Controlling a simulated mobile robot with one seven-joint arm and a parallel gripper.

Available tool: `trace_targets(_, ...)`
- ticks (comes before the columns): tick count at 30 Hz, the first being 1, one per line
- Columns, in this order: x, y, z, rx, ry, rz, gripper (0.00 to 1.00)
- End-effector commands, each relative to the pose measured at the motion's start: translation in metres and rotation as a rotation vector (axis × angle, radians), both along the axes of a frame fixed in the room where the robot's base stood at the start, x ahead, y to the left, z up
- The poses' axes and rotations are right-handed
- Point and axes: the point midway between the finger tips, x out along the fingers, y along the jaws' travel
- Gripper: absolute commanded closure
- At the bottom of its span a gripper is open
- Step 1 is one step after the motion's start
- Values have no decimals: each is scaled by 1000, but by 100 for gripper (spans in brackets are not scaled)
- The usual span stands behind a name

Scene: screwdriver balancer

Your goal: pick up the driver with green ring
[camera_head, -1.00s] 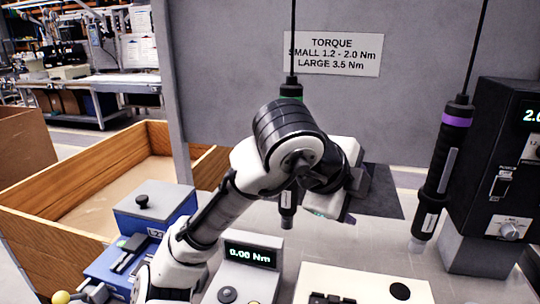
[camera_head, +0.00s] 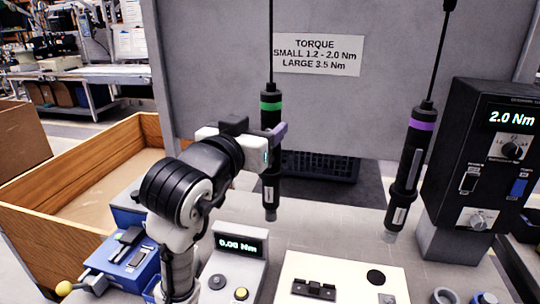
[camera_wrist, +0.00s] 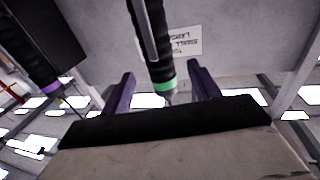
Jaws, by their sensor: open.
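The driver with the green ring (camera_head: 270,106) hangs upright from a cable, its black body (camera_head: 270,188) reaching down above the bench. My gripper (camera_head: 275,140) is at the upper half of this driver, below the green ring, and one purple finger overlaps the driver's right edge. In the wrist view, which is upside down, my open gripper (camera_wrist: 161,70) has one purple finger on each side of the green-ring driver (camera_wrist: 150,35), with gaps on both sides. How deep the driver sits between the fingers is hard to tell.
A purple-ring driver (camera_head: 408,160) hangs to the right, before a black controller box (camera_head: 450,150) reading 2.0 Nm. Below are a torque meter (camera_head: 238,262) reading 0.00 Nm and a white plate (camera_head: 345,275). A grey panel (camera_head: 380,80) stands behind; a wooden bin (camera_head: 90,160) is left.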

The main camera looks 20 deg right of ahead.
Motion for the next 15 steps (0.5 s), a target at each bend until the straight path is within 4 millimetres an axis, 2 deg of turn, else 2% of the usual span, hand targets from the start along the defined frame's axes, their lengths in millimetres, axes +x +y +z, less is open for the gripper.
trace_targets(3, 11, -10, 1, 1, 1, 0, 39)
trace_targets(8, 17, -18, 2, 2, 2, -1, 39)
trace_targets(15, 42, -43, 5, 2, 2, -2, 39)
